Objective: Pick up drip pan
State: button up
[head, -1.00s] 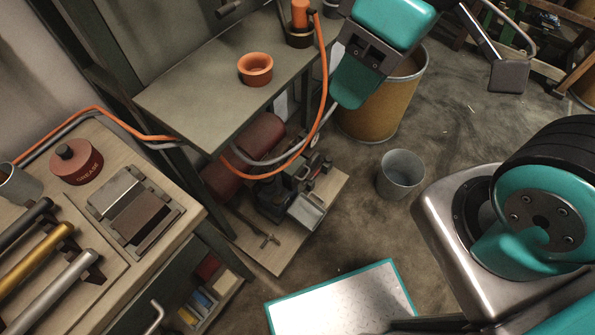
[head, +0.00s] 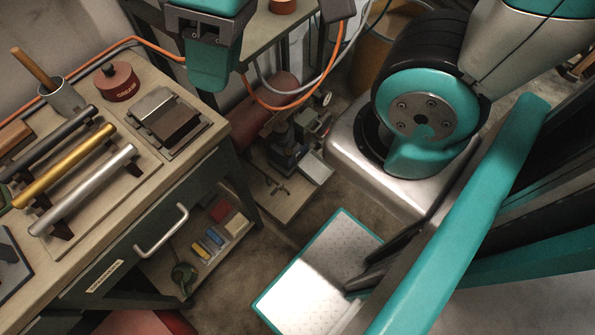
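A shallow grey metal pan (head: 316,168), which looks like the drip pan, is low down at the right edge of the low shelf under the back bench, beside dark machine parts. It appears level, but its inside is small in the view. A teal arm end with a dark bracket (head: 207,48) hangs at the top, left of the pan and apart from it in the picture. A dark grey paddle-shaped part is at the top edge, right of it. I cannot make out two fingertips, their opening, or anything held.
A wooden workbench (head: 80,240) at left carries metal rollers, a red grease can (head: 118,82), a cup (head: 62,98) and a block on a plate (head: 168,118). Orange and grey hoses (head: 270,104) loop above the pan's left. Bare floor shows between the bench and my base.

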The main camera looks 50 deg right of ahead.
aim_at(312, 165)
jog(key=z, duration=0.25)
jog(key=k, duration=1.8)
jog(key=u, duration=0.95)
jog(key=i, duration=1.45)
jog(key=z, duration=0.9)
jog(key=i, duration=0.3)
jog(key=z, duration=0.2)
